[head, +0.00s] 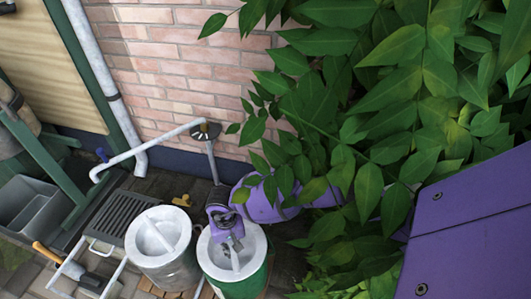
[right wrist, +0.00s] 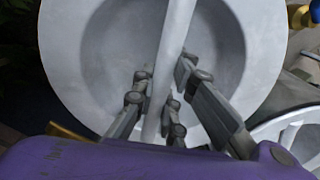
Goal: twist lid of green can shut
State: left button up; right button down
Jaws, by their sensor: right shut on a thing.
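The green can (head: 245,287) stands at the lower middle of the head view. Its pale grey round lid (head: 211,258) sits on top and has a raised bar handle across a sunken middle. The lid also fills much of the right wrist view (right wrist: 62,60), with the bar (right wrist: 174,40) crossing it. My right gripper (head: 232,247) is over the lid. In the right wrist view (right wrist: 163,85) its fingers stand on both sides of the bar, shut on it. Whether the lid is fully seated cannot be told. My left gripper is not in view.
A second can with a grey lid (head: 148,240) stands close on the left. Dense leaves (head: 385,150) crowd the right side; a brick wall (head: 175,70) stands behind.

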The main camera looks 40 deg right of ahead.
jog(key=shift+w+r, duration=0.1)
jog(key=shift+w, duration=0.05)
jog(key=shift+a+n+b, duration=0.2)
jog(key=shift+n+b, duration=0.35)
jog(key=shift+n, duration=0.45)
jog(key=shift+w+r+n, duration=0.1)
jog(key=shift+n, duration=0.3)
jog(key=shift+a+b, duration=0.1)
jog(key=shift+b, duration=0.2)
jog(key=shift+a+n+b, duration=0.1)
jog(key=shift+n+b, duration=0.5)
jog(key=shift+n, duration=0.8)
jog(key=shift+n, duration=0.4)
jog(key=c, duration=1.7)
grip_release()
